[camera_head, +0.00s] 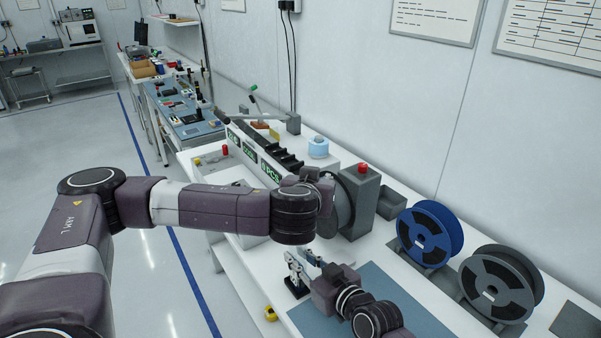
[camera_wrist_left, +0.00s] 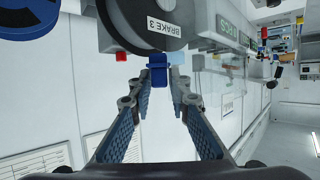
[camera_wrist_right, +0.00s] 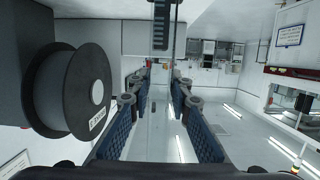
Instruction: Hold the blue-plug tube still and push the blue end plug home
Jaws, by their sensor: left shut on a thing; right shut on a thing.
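In the left wrist view the blue end plug (camera_wrist_left: 158,70) sits between the fingertips of my left gripper (camera_wrist_left: 161,82), which is shut on it. In the head view my left arm hides that gripper. In the right wrist view a narrow tube (camera_wrist_right: 161,25) with dark contents runs from the top edge down to the fingertips of my right gripper (camera_wrist_right: 161,72), which is shut on it. Whether plug and tube touch is not clear.
A grey brake unit (camera_head: 362,205) with a red button stands close behind the grippers. A blue reel (camera_head: 430,234) and a grey reel (camera_head: 500,284) stand to the right. A blue-grey mat (camera_head: 385,287) lies on the bench, and a yellow item (camera_head: 270,313) is near its front edge.

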